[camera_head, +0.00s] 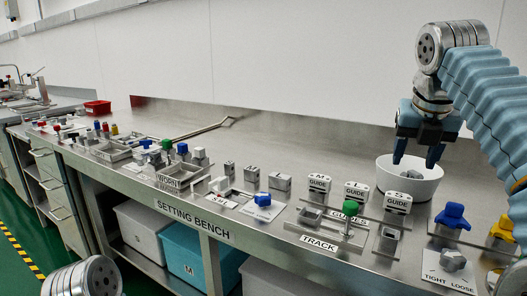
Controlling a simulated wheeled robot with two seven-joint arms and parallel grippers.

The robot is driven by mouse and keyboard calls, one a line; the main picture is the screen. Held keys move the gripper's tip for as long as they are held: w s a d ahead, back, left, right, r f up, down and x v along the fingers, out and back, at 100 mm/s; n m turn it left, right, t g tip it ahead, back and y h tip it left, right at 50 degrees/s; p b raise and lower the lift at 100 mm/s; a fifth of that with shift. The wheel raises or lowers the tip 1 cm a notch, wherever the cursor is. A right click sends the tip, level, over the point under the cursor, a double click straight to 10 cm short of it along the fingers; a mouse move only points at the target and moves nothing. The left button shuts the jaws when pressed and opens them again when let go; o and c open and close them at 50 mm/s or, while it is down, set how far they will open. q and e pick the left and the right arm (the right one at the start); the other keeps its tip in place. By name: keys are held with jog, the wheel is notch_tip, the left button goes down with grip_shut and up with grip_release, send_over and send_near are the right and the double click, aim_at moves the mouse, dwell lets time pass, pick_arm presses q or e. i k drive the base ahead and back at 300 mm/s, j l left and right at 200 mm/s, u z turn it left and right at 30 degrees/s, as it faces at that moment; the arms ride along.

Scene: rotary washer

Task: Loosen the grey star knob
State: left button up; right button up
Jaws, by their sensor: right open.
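The grey star knob (453,260) sits at the lower right of the bench, on a pale plate (440,278) lettered TIGHT LOOSE. My right gripper (416,160) hangs from above with its two dark fingers pointing down. It is open, with nothing seen between the fingers. It appears over the white bowl, above and to the left of the knob, and is clear of the knob. My left gripper is out of view; only a rounded joint of my left arm shows at the lower left edge.
A blue piece (450,216) stands just behind the knob and a yellow piece (503,224) to its right. The white bowl (428,186) is farther back. GUIDE blocks (398,203) and a green-topped post (349,209) by the TRACK plate stand left of the knob.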

aim_at(452, 261)
jog(key=k+j, duration=0.25)
jog(key=k, duration=0.25)
jog(key=k+j, duration=0.3)
jog(key=k, duration=0.2)
